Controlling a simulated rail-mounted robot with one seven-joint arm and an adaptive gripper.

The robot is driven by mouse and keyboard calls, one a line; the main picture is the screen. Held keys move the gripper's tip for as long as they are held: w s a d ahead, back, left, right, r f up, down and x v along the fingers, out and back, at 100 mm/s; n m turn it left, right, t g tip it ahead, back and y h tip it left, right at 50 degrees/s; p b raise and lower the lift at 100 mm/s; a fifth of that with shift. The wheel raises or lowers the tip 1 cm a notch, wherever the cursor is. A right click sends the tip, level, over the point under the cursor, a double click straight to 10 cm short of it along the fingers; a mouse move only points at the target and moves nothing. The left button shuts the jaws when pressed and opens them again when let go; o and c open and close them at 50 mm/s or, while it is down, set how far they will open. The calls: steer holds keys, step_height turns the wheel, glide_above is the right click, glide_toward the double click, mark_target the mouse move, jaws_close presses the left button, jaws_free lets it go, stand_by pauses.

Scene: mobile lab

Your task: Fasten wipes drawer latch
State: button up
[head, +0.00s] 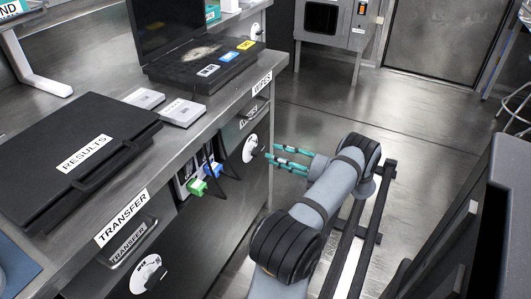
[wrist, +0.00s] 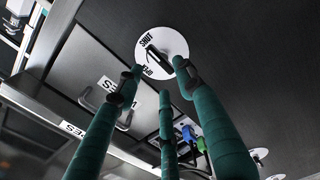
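The wipes drawer (head: 232,132) is under the near bench's right end, with a WIPES label; its front and handle also show in the wrist view (wrist: 97,98). It looks closed. The latch is a white disc (head: 249,149) with a black lever, below the drawer. In the wrist view the disc (wrist: 176,40) bears the word SHUT and other lettering I cannot read surely. The black lever (wrist: 158,52) lies slanted across it. My gripper (head: 271,154) has teal fingers, spread and empty, pointing at the disc. In the wrist view the fingertips (wrist: 160,76) are near the lever; contact is unclear.
The transfer drawer (head: 140,240) has its own disc latch (head: 148,274). Green and blue plugs (head: 205,178) with cables hang between the drawers.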

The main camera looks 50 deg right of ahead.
mark_target(260, 151)
steer(key=s+d, duration=0.1)
steer(key=s, duration=0.5)
steer(key=w, duration=0.4)
steer(key=w+a, duration=0.1)
steer(key=w, duration=0.2)
steer(key=w+a, duration=0.1)
steer(key=w, duration=0.3)
steer(key=shift+w, duration=0.35)
